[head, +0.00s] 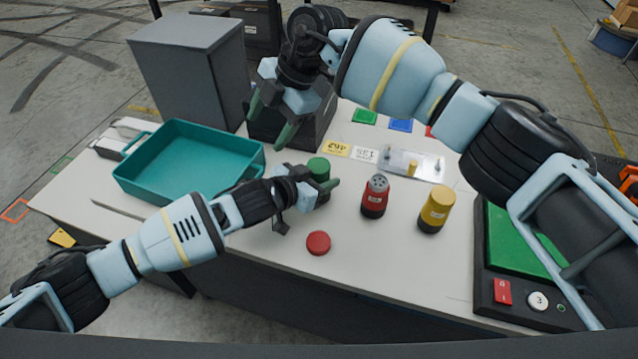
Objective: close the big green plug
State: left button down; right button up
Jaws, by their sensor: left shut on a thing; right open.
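The green plug (318,166) stands on the white table, with its round green top showing. My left gripper (320,190) is at the plug's near side and is shut on it; the fingers and wrist hide its lower part. My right gripper (271,119) is open and empty, with its fingers spread in front of a dark box at the back of the table, up and left of the plug.
A red plug (374,198) with a holed top and a yellow plug (437,208) stand to the right. A red disc (318,243) lies in front. A teal tray (128,178) is at left, a metal plate (425,166) behind, and a green-topped panel (512,245) at right.

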jog(key=w+a+r+n+t+y, duration=0.2)
jog(key=w+a+r+t+y, duration=0.1)
jog(key=a+r+y, duration=0.9)
jog(key=w+d+r+m+t+h, duration=0.5)
jog(key=w+d+r+m+t, duration=0.35)
jog(key=w+t, duration=0.4)
jog(key=d+f+m+g+h, duration=0.4)
jog(key=d+f+h, duration=0.65)
jog(key=f, duration=0.45)
jog(key=s+f+n+g, duration=0.2)
jog(key=s+g, duration=0.1)
jog(key=s, duration=0.1)
jog(key=s+d+f+n+g+h, duration=0.1)
jog(key=s+f+n+g, duration=0.1)
jog(key=s+f+g, duration=0.1)
jog(key=s+f+n+g+h, duration=0.1)
jog(key=s+f+n+g, duration=0.1)
jog(key=s, duration=0.5)
jog(key=shift+d+f+g, duration=0.2)
jog(key=shift+f+g, duration=0.05)
jog(key=shift+g, duration=0.45)
jog(key=shift+d+f+g, duration=0.15)
jog(key=shift+f+g, duration=0.05)
jog(key=shift+g, duration=0.45)
jog(key=shift+s+d+n+g, duration=0.1)
jog(key=shift+s+n+g, duration=0.2)
jog(key=shift+s+n, duration=0.25)
